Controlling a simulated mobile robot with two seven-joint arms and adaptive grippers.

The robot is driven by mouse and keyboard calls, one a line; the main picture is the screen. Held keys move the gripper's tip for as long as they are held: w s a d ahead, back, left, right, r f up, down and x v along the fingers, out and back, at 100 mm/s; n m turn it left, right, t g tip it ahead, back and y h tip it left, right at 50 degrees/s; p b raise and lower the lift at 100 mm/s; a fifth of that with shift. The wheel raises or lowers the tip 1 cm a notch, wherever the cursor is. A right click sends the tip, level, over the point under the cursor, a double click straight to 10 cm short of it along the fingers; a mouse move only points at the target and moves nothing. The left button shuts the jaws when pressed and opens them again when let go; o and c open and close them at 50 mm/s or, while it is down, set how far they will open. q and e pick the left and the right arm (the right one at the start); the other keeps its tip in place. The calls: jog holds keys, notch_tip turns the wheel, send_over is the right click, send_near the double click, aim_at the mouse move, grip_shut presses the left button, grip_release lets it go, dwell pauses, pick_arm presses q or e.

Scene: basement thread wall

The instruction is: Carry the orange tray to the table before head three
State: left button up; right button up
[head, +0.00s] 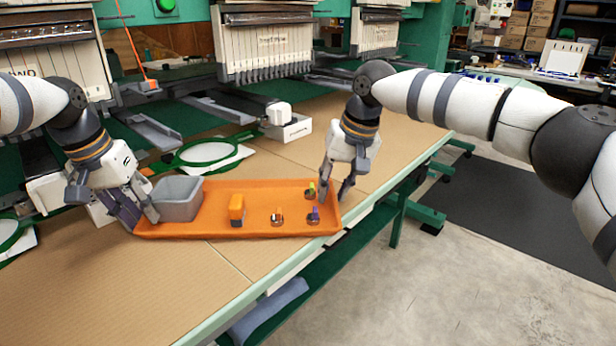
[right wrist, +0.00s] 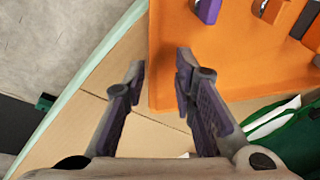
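The orange tray (head: 190,229) lies on the cardboard-covered table in the head view. It holds a grey bin (head: 180,208), an orange block-like item (head: 237,208) and several small coloured items (head: 313,214). My left gripper (head: 145,222) is at the tray's left end, its fingers apart near the end wall. My right gripper (head: 334,192) is at the tray's right end with its fingers apart. In the right wrist view the tray's edge (right wrist: 156,60) lies between the open fingers (right wrist: 160,75), one over the tray and one outside. The left fingers' contact with the wall is unclear.
Embroidery machine heads (head: 265,45) line the back of the table. Green hoops (head: 205,153) and a white box (head: 288,130) lie behind the tray. The table's green front edge (head: 225,312) is close to the tray. Bare cardboard (head: 110,285) shows at front left.

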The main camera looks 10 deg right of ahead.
pick_arm(q)
jog(key=shift+r, duration=0.1)
pick_arm(e)
jog(key=shift+d+r, duration=0.1)
pick_arm(q)
jog(key=v, duration=0.7)
pick_arm(e)
jog(key=v, duration=1.2)
pick_arm(q)
jog(key=shift+s, duration=0.1)
